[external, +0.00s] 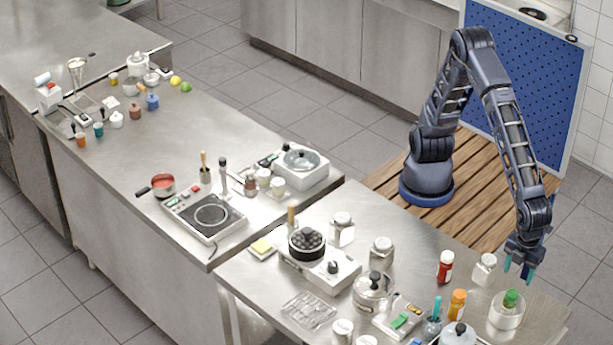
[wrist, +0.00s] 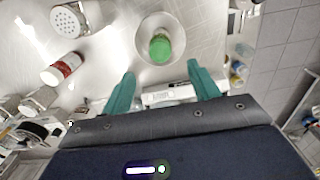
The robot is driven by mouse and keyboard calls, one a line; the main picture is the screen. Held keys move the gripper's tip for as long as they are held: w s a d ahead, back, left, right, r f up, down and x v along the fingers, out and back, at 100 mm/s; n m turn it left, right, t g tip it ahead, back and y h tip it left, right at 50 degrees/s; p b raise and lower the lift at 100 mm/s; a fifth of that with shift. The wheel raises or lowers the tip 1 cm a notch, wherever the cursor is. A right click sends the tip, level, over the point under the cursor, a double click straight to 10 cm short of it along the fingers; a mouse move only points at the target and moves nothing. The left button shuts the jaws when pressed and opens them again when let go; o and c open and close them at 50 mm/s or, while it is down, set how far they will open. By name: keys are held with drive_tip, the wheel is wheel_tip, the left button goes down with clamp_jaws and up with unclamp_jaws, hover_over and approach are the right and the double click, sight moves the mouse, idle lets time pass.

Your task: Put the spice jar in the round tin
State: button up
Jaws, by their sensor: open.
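A jar with a green lid (external: 510,298), which I take for the spice jar, stands inside a pale round container (external: 506,321), apparently the round tin, at the right end of the near counter. In the wrist view the green lid (wrist: 160,47) shows within the container's round rim (wrist: 143,27), ahead of my fingers. The lower part of the jar is hidden by the container wall. My gripper (external: 517,267) is above and behind the container, pointing down. In the wrist view its teal fingers (wrist: 161,72) are apart with no jar between them.
A red bottle (external: 446,267), a white shaker (external: 485,268) and an orange jar (external: 457,304) stand left of the container. The counter's right end (external: 545,312) is bare.

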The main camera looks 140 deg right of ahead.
drive_tip(key=shift+r, duration=0.15)
drive_tip(key=w+d+r+t, duration=0.15)
drive_tip(key=d+r, duration=0.25)
drive_tip(key=d, duration=0.7)
drive_tip(key=w+d+r, duration=0.2)
drive_tip(key=d+r, duration=0.3)
drive_tip(key=d, duration=0.5)
drive_tip(key=w+d+r, duration=0.1)
drive_tip(key=d+r, duration=0.3)
drive_tip(key=d, duration=0.7)
drive_tip(key=s+d+t, duration=0.1)
drive_tip(key=s+d, duration=0.7)
drive_tip(key=d, duration=0.5)
drive_tip(key=s+d+t, duration=0.2)
drive_tip(key=s+d, duration=0.6)
drive_tip(key=d, duration=0.5)
drive_tip(key=shift+s+f, duration=0.3)
drive_tip(key=shift+s, duration=0.05)
